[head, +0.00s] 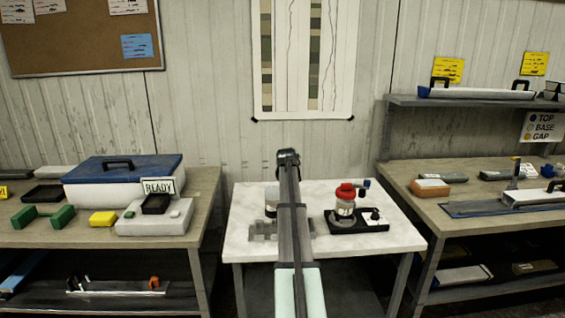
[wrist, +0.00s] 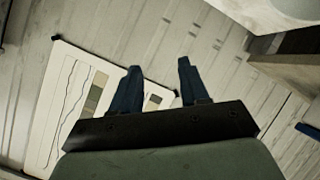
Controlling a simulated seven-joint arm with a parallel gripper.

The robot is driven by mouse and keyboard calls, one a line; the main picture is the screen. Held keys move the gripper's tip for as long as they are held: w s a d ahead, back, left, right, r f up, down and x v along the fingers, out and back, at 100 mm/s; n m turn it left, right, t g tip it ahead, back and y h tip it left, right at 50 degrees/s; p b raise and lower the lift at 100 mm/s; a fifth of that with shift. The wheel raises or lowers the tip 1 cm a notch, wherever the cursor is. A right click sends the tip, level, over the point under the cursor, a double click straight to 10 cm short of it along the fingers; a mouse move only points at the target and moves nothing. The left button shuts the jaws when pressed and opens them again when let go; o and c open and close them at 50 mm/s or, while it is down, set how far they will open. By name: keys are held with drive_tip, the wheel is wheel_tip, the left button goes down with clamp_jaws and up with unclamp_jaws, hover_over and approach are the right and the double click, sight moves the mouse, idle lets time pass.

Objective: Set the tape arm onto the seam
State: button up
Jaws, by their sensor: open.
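My gripper (wrist: 159,66) is open and empty in the wrist view, its two dark blue fingers apart and facing the wall. In the head view my arm reaches over the middle table, and its fingers cannot be made out. On the right bench a long pale piece (head: 535,199) with a black handle lies on a dark blue-edged tray (head: 480,209). A small upright post (head: 514,172) with an orange top stands beside it. I cannot tell for sure which piece is the tape arm, and no seam is clearly visible.
The white-topped middle table (head: 248,203) holds a red-capped jar (head: 344,205) on a black tray (head: 372,226). The left bench (head: 205,190) carries a blue-lidded box (head: 120,190) and small blocks. A shelf (head: 420,101) hangs above the right bench. A wall chart (head: 305,60) hangs behind; it also shows in the wrist view (wrist: 60,105).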

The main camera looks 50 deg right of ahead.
drive_tip(key=shift+w+a, duration=1)
drive_tip(key=shift+a, duration=0.05)
drive_tip(key=shift+w, duration=0.1)
